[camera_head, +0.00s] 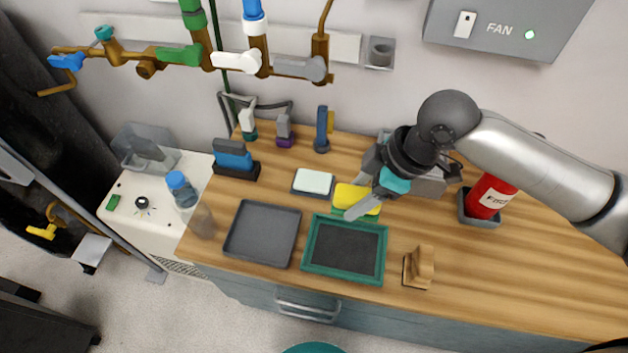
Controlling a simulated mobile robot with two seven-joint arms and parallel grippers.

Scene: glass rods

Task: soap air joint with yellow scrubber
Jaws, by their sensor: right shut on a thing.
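I cannot tell whether the scrubber touches the bench. Brass pipes on the wall carry joints and valves with green (178,55), white (237,62), grey (300,68) and blue (66,62) handles. No label shows which is the air joint. My left gripper is not in view.
A grey tray (240,257) and a green-framed tray (313,268) lie at the bench front. A wooden block (419,266) stands to their right. Upright brushes (322,130) stand at the back, and a red canister (487,196) at right. The bench's front right is clear.

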